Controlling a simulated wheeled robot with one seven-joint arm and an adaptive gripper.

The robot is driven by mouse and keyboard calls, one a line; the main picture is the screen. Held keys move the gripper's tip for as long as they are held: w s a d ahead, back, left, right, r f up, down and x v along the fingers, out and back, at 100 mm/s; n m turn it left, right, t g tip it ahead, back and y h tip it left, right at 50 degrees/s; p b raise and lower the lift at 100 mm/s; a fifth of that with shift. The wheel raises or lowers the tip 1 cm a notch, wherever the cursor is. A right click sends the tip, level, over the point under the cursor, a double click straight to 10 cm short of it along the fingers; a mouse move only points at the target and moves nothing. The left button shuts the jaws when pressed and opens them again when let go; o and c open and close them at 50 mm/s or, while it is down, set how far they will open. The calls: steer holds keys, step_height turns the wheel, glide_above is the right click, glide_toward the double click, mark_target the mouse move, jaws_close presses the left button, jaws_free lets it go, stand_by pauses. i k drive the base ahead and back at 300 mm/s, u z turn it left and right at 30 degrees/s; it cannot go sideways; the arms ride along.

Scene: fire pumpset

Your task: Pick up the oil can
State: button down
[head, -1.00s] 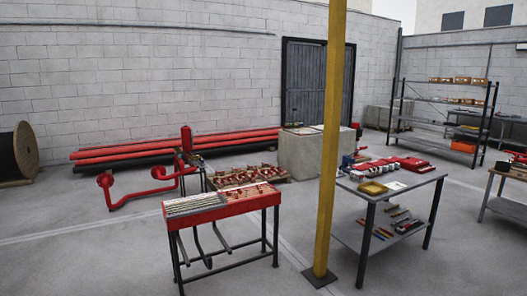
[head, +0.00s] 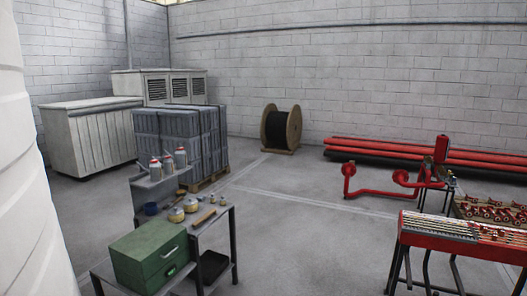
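Several small grey-white cans with red tops stand upright on a raised shelf at the back of a workbench, left of centre in the head view. They include a left can (head: 155,169), a middle can (head: 168,164) and a right can (head: 181,158). Two rounded yellowish tins, a front tin (head: 176,215) and a rear tin (head: 190,205), sit on the bench top (head: 212,226). At this size I cannot tell which of these is the oil can. My gripper is not in view.
A green toolbox (head: 150,256) sits on the bench's near end. A large white ribbed surface (head: 30,190) blocks the left edge. Wrapped grey blocks (head: 205,140) stand on a pallet behind the bench. A red-topped table (head: 450,228) is at right. The middle floor is open.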

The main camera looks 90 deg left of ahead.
mark_target(168, 165)
steer(key=u, duration=3.1)
steer(key=i, duration=3.65)
steer(key=u, duration=0.95)
